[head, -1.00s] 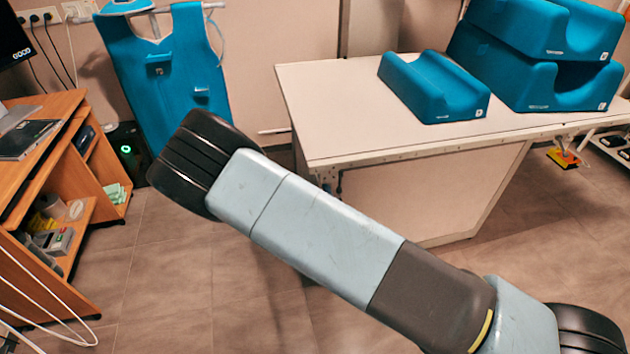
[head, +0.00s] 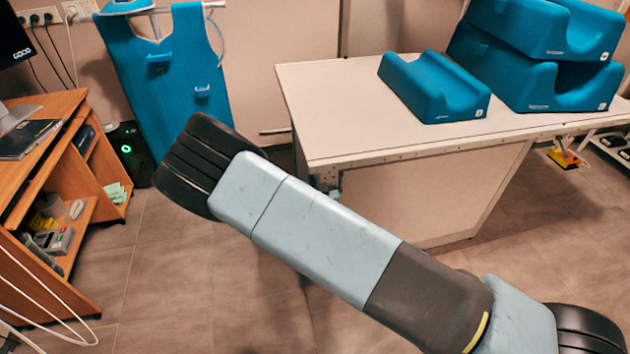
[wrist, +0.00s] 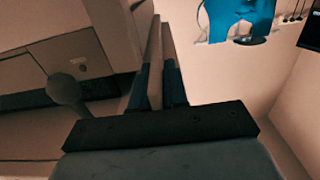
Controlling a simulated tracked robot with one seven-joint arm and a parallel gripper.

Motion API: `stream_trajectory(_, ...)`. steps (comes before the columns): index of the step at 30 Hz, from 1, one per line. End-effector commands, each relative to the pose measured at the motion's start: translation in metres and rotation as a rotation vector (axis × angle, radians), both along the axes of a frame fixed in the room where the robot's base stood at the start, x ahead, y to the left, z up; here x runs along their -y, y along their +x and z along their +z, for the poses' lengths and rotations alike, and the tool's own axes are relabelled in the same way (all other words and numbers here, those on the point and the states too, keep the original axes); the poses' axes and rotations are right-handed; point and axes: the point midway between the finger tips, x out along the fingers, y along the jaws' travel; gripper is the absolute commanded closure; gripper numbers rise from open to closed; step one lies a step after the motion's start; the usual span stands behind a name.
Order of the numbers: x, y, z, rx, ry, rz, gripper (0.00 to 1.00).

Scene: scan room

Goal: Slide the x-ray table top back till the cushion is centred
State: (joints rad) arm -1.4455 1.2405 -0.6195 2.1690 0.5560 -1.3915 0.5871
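The white x-ray table top (head: 340,110) stands at centre right in the head view, with a rail along its front edge. A low blue cushion (head: 437,92) with a groove lies on it, left of a stack of larger blue cushions (head: 545,85). In the head view my arm crosses in front and mostly hides my gripper near the table's front left corner. In the wrist view my gripper (wrist: 157,85) has its two dark fingers close together, one on each side of a thin pale edge, seemingly the table top's edge. The contact itself is hard to see.
The table's pale base (head: 430,205) stands under the top. A blue apron (head: 175,75) hangs on the back wall. A wooden desk (head: 50,150) stands at left, with white cables near it. The tiled floor (head: 170,270) between desk and table is clear.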

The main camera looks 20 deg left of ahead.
Motion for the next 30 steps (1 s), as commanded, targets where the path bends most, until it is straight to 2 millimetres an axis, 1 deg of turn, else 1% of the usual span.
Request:
stream_trajectory(1,0.000,0.000,0.000,0.000,0.000,0.000,0.96)
stream_trajectory(3,0.000,0.000,0.000,0.000,0.000,0.000,1.00)
stream_trajectory(19,-0.001,0.002,0.000,-0.001,0.001,0.000,1.00)
stream_trajectory(22,-0.006,0.009,0.000,-0.002,0.003,-0.001,1.00)
stream_trajectory(30,-0.023,0.036,0.000,-0.002,0.003,0.000,1.00)
